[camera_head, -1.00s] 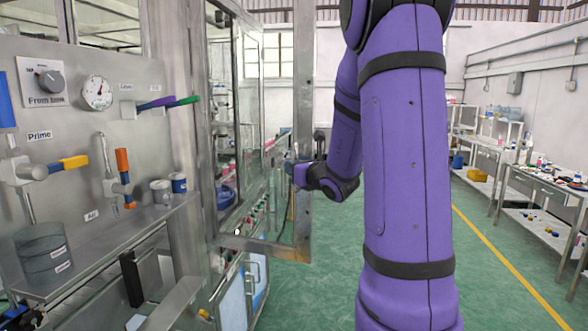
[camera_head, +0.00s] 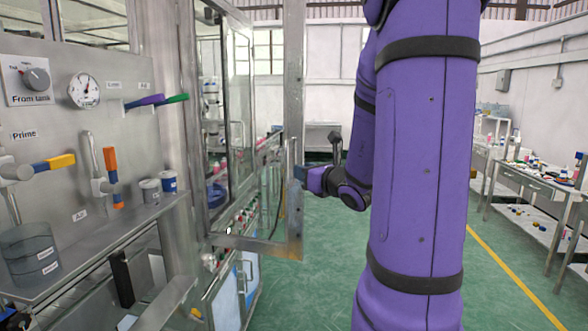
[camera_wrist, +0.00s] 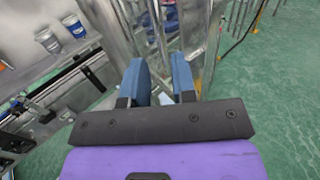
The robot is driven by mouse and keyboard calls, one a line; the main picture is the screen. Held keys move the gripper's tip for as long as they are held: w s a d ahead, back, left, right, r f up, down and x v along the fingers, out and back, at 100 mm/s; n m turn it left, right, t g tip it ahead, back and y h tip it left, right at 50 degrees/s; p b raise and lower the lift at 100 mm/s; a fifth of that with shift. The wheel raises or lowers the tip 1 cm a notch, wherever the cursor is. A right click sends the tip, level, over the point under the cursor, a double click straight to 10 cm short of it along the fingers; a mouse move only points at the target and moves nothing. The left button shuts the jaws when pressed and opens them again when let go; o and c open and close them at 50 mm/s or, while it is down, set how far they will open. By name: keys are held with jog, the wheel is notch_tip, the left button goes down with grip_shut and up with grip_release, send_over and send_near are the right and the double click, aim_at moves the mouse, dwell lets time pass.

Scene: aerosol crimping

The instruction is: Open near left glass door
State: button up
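The near left glass door (camera_head: 293,110) is a metal-framed pane on the left machine. It stands swung out from the cabinet, its tall outer post toward the aisle and its bottom rail low across. My gripper (camera_head: 300,173) is at the outer post at mid height, its fingertips close to the post's right side; contact cannot be told. In the wrist view the two blue fingers of my gripper (camera_wrist: 160,80) are apart with a gap between them, and nothing is clearly held. The door's post (camera_wrist: 211,45) shows just right of the fingers there.
A panel with a gauge (camera_head: 84,90), coloured levers and a shelf with small cups (camera_head: 168,182) is at the left. A workbench (camera_head: 535,185) with parts stands at the right.

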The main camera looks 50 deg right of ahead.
jog(key=shift+s+a, duration=0.1)
jog(key=shift+s, duration=1)
jog(key=s+a+r+n+g+y, duration=0.15)
jog(key=a+n+g+y, duration=0.35)
jog(key=a+n, duration=0.55)
jog(key=s+a+n+g+y, duration=0.25)
jog(key=a+n+y, duration=0.45)
jog(key=a, duration=0.7)
jog(key=s+a+n+g+h, duration=0.1)
jog(key=s+n+h, duration=0.4)
jog(key=n, duration=0.5)
jog(key=s+a+n+g+h, duration=0.1)
jog(key=s+n+g+h, duration=0.3)
jog(key=n, duration=0.6)
jog(key=s, duration=0.2)
jog(key=shift+s+a+h, duration=0.35)
jog(key=shift+s+h, duration=0.05)
